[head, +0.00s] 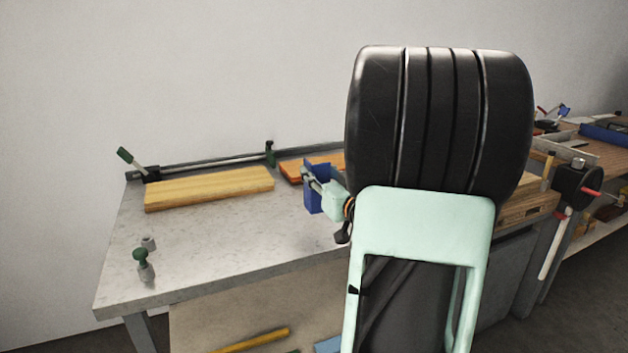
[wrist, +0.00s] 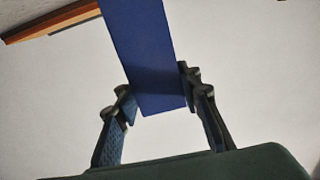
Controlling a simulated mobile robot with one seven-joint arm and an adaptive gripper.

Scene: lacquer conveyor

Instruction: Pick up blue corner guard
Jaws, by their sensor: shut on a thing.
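The blue corner guard (head: 313,190) shows in the head view above the workbench, left of my arm. In the wrist view the blue corner guard (wrist: 146,55) stands out as a long blue face between the two fingers, reaching to the top edge. My gripper (wrist: 157,98) is shut on it, with one finger at each side of its lower end. In the head view my gripper (head: 316,182) is partly hidden behind the guard and my own wrist. I cannot tell whether the guard still touches the bench.
A wooden board (head: 210,189) lies on the grey bench (head: 225,235), with a bar clamp (head: 205,165) behind it. An orange piece (head: 291,171) lies behind the guard. The bench's middle is clear. More benches stand right.

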